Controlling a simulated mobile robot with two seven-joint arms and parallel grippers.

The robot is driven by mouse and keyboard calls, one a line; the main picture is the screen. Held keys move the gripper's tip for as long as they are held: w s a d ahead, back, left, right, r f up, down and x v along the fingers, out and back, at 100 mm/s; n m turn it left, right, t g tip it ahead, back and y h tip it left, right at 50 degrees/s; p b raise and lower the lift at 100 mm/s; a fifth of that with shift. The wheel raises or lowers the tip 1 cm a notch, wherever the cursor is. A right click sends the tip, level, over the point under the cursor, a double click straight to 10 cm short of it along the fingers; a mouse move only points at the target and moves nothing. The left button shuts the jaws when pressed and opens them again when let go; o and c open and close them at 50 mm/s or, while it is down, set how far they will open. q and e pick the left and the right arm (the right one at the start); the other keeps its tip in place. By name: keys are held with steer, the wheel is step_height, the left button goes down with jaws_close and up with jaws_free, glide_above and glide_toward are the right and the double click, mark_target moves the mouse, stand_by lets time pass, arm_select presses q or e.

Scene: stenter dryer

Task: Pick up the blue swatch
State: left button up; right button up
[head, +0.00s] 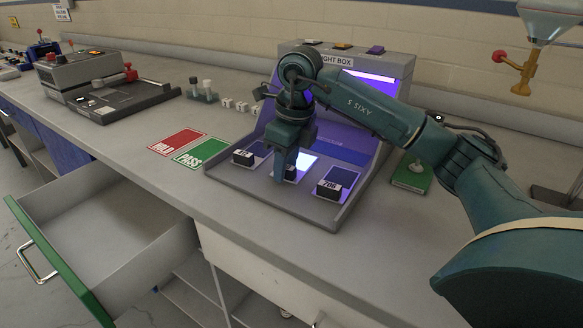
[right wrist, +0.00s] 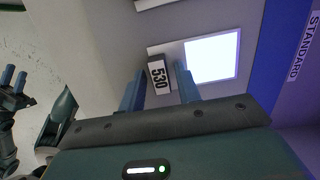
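Three swatches lie on the light box's tray, each with a black numbered block at its front end. The left swatch (head: 256,149) and right swatch (head: 343,176) look dark blue-violet under the purple light. The middle swatch (head: 307,161) glows pale bluish white, also in the right wrist view (right wrist: 211,60). Its block (right wrist: 159,75) reads 530. My right gripper (head: 287,179) points down over this block, fingers apart on either side of it, with visible gaps. My left gripper (right wrist: 14,80) shows at the left edge of the right wrist view, its fingers apart and empty.
The light box (head: 382,68) stands behind the tray (head: 276,200), whose rims are raised. A red HOLD card (head: 177,141) and green PASS card (head: 202,152) lie to its left. An open drawer (head: 110,225) juts out at front left. A green book (head: 411,175) lies right.

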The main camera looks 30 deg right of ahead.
jaws_close()
arm_select(q)
steer(key=shift+s+f, duration=0.1)
steer(key=shift+f, duration=0.25)
